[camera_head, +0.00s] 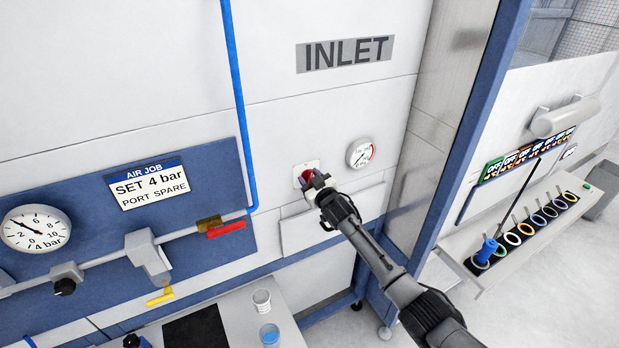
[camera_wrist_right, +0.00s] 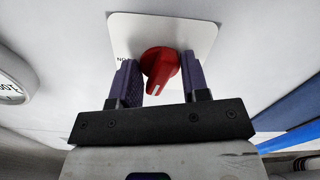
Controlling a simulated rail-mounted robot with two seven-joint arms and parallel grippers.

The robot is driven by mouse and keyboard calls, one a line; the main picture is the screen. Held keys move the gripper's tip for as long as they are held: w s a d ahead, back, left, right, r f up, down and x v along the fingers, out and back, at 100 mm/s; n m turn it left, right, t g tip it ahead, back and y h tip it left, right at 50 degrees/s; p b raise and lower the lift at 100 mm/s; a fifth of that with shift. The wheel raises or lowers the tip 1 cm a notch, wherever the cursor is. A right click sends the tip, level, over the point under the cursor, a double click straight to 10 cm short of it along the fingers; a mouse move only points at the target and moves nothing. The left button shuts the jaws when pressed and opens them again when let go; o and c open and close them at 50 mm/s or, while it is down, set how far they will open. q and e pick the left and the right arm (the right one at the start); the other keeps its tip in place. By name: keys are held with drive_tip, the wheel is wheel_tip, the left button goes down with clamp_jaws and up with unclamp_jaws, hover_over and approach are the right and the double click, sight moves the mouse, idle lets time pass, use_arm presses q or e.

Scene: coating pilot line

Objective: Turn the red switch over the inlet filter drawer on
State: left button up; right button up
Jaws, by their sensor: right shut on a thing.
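The red switch (camera_head: 307,175) is a rotary knob on a white square plate on the wall, below the INLET sign (camera_head: 345,54). In the right wrist view the red knob (camera_wrist_right: 160,72) has a white pointer line directed toward the bottom of the picture, slightly left. Small letters on its plate (camera_wrist_right: 190,30) are partly hidden by a finger. My right gripper (camera_head: 314,180) is shut on the knob, with one purple-grey finger on each side (camera_wrist_right: 161,82). The pale drawer front (camera_head: 300,232) is below the switch, partly covered by my right arm. My left gripper is not in view.
A small round gauge (camera_head: 360,153) is right of the switch. A blue panel (camera_head: 205,170) at left carries pipes, a red-handled valve (camera_head: 226,229) and a large gauge (camera_head: 36,229). A blue post (camera_head: 478,110) stands at right. Cups stand on the bench below.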

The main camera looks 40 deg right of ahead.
drive_tip(key=m+p, duration=0.1)
drive_tip(key=m, duration=0.3)
drive_tip(key=shift+r, duration=0.1)
drive_tip(key=shift+m, duration=1.1)
drive_tip(key=shift+m, duration=0.7)
drive_tip(key=m, duration=0.4)
drive_tip(key=shift+p, duration=0.3)
drive_tip(key=m, duration=0.3)
drive_tip(key=o, duration=1.1)
drive_tip(key=shift+o, duration=0.2)
